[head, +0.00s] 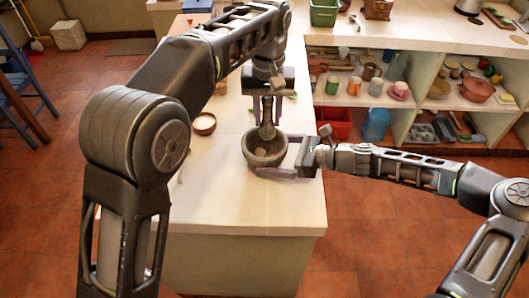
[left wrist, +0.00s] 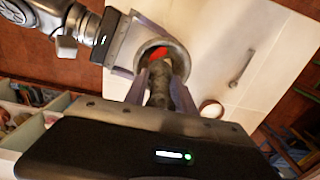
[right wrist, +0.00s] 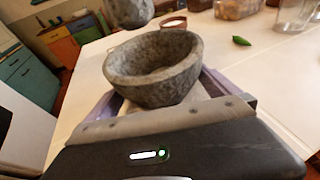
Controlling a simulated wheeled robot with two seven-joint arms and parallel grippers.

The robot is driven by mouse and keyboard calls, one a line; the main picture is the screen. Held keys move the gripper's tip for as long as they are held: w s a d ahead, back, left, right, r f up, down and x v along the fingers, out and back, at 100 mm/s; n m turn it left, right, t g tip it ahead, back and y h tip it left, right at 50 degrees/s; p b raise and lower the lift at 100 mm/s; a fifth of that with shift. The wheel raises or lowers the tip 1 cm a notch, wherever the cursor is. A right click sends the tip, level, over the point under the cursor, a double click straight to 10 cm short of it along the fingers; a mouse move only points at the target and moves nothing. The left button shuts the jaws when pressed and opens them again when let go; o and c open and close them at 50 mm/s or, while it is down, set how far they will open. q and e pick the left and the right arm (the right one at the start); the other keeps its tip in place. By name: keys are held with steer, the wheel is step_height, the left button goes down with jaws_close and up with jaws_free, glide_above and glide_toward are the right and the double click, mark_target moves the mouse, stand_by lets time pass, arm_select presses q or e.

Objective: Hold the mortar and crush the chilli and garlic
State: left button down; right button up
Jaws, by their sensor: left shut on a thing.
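The grey stone mortar (head: 250,158) stands on the counter, upright in the right wrist view (right wrist: 140,90). My left gripper (head: 267,103) is shut on the grey stone pestle (head: 267,130). The pestle also shows in the left wrist view (left wrist: 160,88). Its rounded end (right wrist: 130,10) hangs above the mortar, apart from it, in the right wrist view. A red piece (left wrist: 160,54), likely chilli, shows in the mortar. A pale piece (head: 262,152), likely garlic, lies inside too. My right gripper (head: 284,157) has its fingers on either side of the mortar; whether they press on it is unclear.
A small bowl (head: 204,124) with pale contents stands left of the mortar. A green chilli (right wrist: 241,40) lies on the counter beyond it. Shelves with pots and cups (head: 375,88) stand at the right. The counter front (head: 245,205) is clear.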

steer(key=v, duration=1.2)
stand_by(0.3)
steer(key=shift+s, duration=0.15)
